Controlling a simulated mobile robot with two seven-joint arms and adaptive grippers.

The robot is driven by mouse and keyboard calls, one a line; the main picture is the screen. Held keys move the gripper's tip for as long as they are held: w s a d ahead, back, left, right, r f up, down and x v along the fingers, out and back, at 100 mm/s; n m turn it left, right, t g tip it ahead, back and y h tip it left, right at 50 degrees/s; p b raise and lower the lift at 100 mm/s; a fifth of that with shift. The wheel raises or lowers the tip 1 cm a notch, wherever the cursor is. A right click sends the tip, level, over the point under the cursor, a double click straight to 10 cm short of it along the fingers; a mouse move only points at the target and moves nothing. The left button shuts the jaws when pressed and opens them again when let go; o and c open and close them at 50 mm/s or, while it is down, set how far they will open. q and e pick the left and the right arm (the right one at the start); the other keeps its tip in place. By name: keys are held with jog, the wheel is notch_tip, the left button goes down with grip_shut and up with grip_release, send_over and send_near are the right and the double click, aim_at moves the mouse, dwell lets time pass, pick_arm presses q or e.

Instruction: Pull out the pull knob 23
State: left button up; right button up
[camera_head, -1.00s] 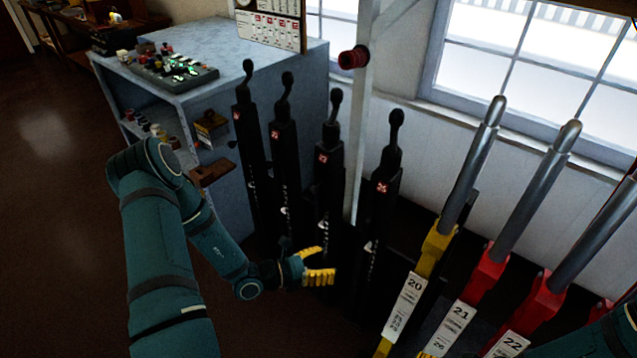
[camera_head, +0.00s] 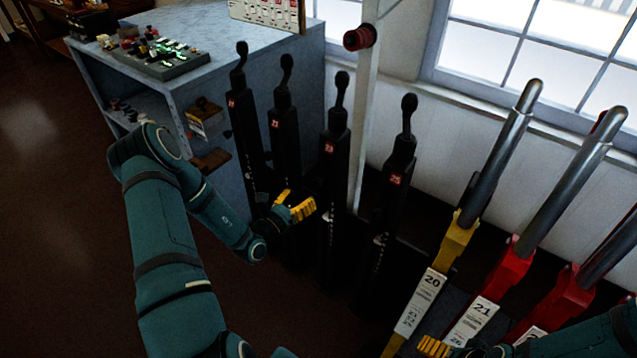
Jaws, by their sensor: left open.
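Four black posts with ball-ended knobs stand in a row. The post with the red label 23 is third from the left, with its pull knob (camera_head: 342,82) on top and its black body (camera_head: 333,180) below. My left gripper (camera_head: 297,205) has yellow fingers and is open and empty. It shows low beside the post, left of its lower body and well below the knob; I cannot tell whether it touches.
Neighbouring knobs stand at left (camera_head: 287,65) and right (camera_head: 409,108). The yellow lever 20 (camera_head: 455,240) and red lever 21 (camera_head: 510,262) slope up on the right. A blue-grey cabinet (camera_head: 270,62) stands behind on the left. Open floor (camera_head: 60,240) lies left.

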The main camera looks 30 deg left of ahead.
aim_at(315, 185)
pick_arm(q)
jog(key=w, duration=0.3)
jog(key=w+b, duration=0.1)
jog(key=w, duration=0.5)
jog(key=shift+d, duration=0.35)
jog(key=shift+o, duration=0.2)
jog(key=shift+s, duration=0.1)
grip_shut()
